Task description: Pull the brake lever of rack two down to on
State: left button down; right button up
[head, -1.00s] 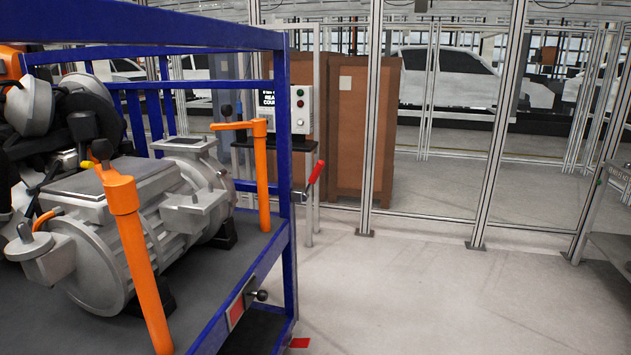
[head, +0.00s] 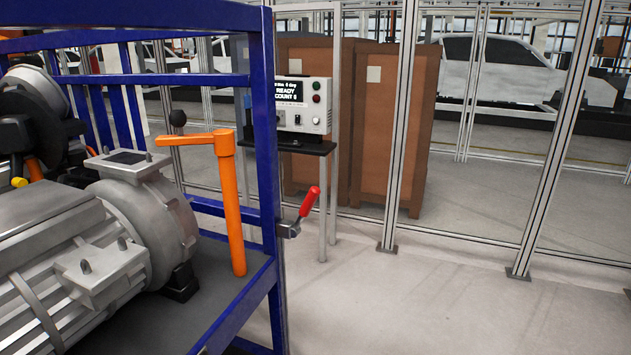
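A lever with a red handle (head: 309,202) sticks up and tilts right beside the blue rack's (head: 264,130) near right post. Its metal bracket (head: 289,229) is at the post's edge. I cannot tell whether this is the brake lever of rack two, and no on or off marking or rack number is readable. Neither of my grippers is in view.
The rack carries a grey motor and pump unit (head: 140,205) and an orange post with a handle (head: 229,200). Behind stand a control box (head: 304,107) reading READY, brown cabinets (head: 394,130) and a fence post (head: 402,125). The floor (head: 400,300) at right is clear.

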aim_at(314, 192)
jog(key=i+l, duration=0.3)
jog(key=i, duration=0.15)
jog(key=i+l, duration=0.3)
jog(key=i, duration=0.15)
jog(key=j+u, duration=0.05)
